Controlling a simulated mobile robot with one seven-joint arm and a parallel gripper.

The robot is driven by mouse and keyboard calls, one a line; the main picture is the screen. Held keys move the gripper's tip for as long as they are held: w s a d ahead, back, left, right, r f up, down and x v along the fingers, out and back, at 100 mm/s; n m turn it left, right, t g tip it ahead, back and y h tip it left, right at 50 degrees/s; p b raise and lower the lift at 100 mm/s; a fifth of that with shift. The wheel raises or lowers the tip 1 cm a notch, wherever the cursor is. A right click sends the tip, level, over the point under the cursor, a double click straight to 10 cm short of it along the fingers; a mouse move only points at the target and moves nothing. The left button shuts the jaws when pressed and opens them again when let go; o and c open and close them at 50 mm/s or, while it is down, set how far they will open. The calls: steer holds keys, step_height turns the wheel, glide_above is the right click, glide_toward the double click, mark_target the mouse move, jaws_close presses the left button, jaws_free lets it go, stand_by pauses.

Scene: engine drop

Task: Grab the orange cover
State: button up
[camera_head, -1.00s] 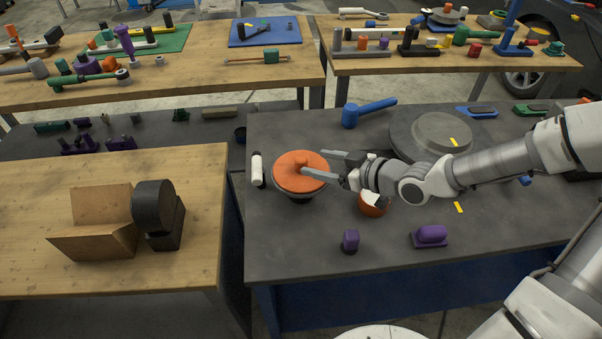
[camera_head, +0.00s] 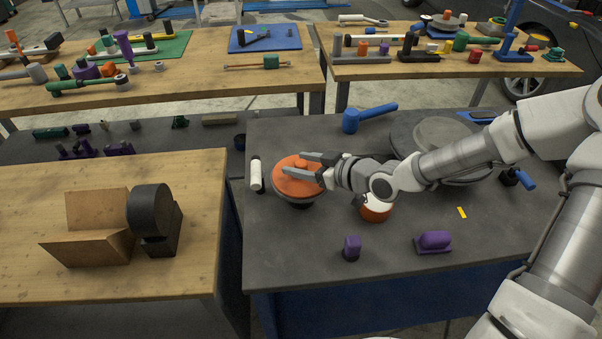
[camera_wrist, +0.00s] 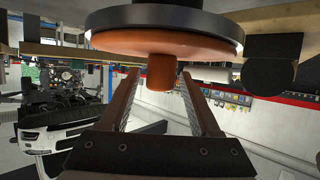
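The orange cover (camera_head: 292,187) is a round disc with a small knob on top. It sits on a dark round base on the grey table, left of my arm. My gripper (camera_head: 300,164) is open, with its two fingers reaching over the cover on either side of the knob. In the wrist view, which appears upside down, the cover (camera_wrist: 205,48) shows with its knob (camera_wrist: 161,73) between the open fingertips. A gap shows between the knob and each finger, so the gripper looks empty.
A white cylinder (camera_head: 256,174) stands close left of the cover. An orange and white round part (camera_head: 376,208) lies under my wrist. Purple parts (camera_head: 352,248) are at the front, a blue hammer-like tool (camera_head: 368,116) behind.

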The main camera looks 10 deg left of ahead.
jaws_close()
